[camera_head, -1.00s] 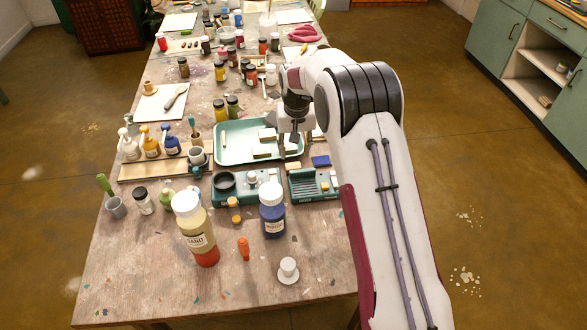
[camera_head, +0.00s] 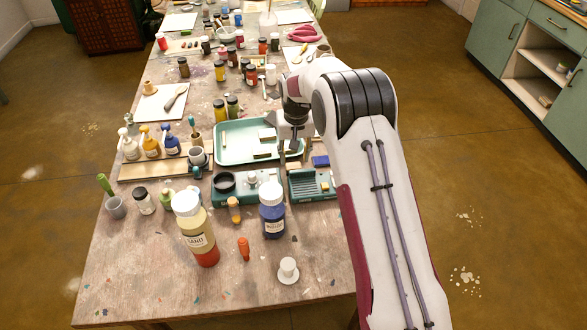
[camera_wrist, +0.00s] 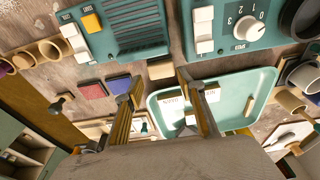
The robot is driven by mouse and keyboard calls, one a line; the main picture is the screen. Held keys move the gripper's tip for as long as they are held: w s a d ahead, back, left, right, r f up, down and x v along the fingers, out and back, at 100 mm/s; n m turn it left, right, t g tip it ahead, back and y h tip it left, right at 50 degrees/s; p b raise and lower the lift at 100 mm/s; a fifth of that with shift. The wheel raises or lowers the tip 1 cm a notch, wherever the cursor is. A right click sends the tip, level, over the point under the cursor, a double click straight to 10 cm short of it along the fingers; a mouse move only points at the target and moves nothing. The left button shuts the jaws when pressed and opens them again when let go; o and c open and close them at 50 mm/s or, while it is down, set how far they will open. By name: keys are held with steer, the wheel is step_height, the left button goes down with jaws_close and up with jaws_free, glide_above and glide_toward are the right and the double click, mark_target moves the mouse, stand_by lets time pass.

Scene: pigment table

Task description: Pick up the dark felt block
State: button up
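Several small blocks with pale tops lie in the pale green tray (camera_head: 232,128), which also shows in the wrist view (camera_wrist: 262,78). One block there (camera_head: 262,154) shows a darker side; I cannot tell for sure which is the dark felt block. In the wrist view, two labelled blocks lie in the tray, one (camera_wrist: 172,98) between my fingers and one (camera_wrist: 212,93) beside the right finger. My gripper (camera_wrist: 160,80) is open, its two fingers well apart with nothing held. In the head view it hangs over the tray's right end (camera_head: 291,148).
A tan block (camera_wrist: 160,69) lies just beyond my fingertips, with a blue block (camera_wrist: 119,83) and a red block (camera_wrist: 92,90) to the left. A teal device with a dial (camera_wrist: 248,27) and a ribbed teal device (camera_wrist: 135,25) stand close by. Bottles (camera_head: 272,212) stand nearer the front.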

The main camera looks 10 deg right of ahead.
mark_target(294, 166)
steer(key=shift+w+a+f, duration=0.1)
steer(key=shift+w+f, duration=0.1)
steer(key=shift+f, duration=1.05)
steer(key=shift+w+f, duration=0.2)
steer(key=shift+f, duration=1.05)
steer(key=c, duration=0.6)
